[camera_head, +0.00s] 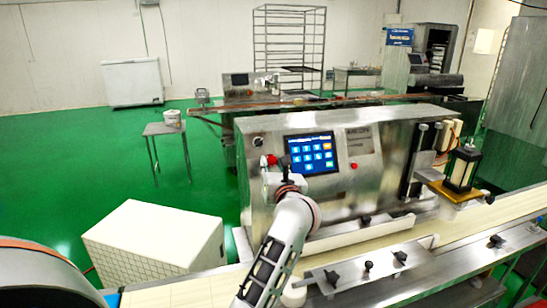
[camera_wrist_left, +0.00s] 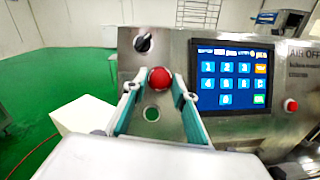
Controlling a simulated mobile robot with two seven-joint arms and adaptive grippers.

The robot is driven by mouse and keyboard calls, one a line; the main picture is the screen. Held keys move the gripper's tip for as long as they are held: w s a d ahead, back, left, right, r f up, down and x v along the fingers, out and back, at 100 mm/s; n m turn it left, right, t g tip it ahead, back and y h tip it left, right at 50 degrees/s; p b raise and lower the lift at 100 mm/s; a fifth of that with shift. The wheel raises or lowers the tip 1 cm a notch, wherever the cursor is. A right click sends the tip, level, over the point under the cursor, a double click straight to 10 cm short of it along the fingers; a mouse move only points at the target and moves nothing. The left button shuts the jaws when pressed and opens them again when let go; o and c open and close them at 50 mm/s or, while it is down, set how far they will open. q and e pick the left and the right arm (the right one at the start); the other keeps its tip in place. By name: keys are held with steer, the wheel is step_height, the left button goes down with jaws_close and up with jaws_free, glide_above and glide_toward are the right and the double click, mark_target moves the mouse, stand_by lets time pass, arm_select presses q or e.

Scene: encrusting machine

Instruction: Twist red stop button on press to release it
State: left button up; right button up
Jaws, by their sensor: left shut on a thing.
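The red stop button (camera_head: 271,159) is a round red knob on the left part of the press's (camera_head: 230,125) steel front, left of the blue keypad screen. In the left wrist view the button (camera_wrist_left: 160,79) sits between my left gripper's (camera_wrist_left: 158,84) two teal fingers, which are shut on its sides. In the head view my left gripper (camera_head: 272,164) reaches up to the panel and partly hides the area under the button. My right gripper is not in view.
A black selector knob (camera_wrist_left: 143,43) is above the button. The blue touchscreen (camera_head: 312,153) is close to its right, with a smaller red button (camera_head: 354,166) beyond. A conveyor belt (camera_head: 370,240) runs in front. A white box (camera_head: 155,240) stands left.

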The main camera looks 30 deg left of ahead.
arm_select(q)
steer(key=shift+o, duration=0.2)
steer(key=shift+s+a+r+m+t+h, duration=0.2)
steer(key=shift+m+h, duration=0.3)
steer(key=shift+m, duration=0.6)
steer(key=shift+w+a+f+m+t+h, duration=0.1)
steer(key=shift+m+t+h, duration=0.3)
steer(key=shift+m, duration=0.7)
steer(key=shift+c, duration=0.2)
steer(key=o, duration=0.9)
steer(key=shift+c, duration=0.2)
steer(key=shift+o, duration=1.3)
steer(key=shift+a+f, duration=0.1)
steer(key=shift+f, duration=0.1)
steer(key=shift+r, duration=0.1)
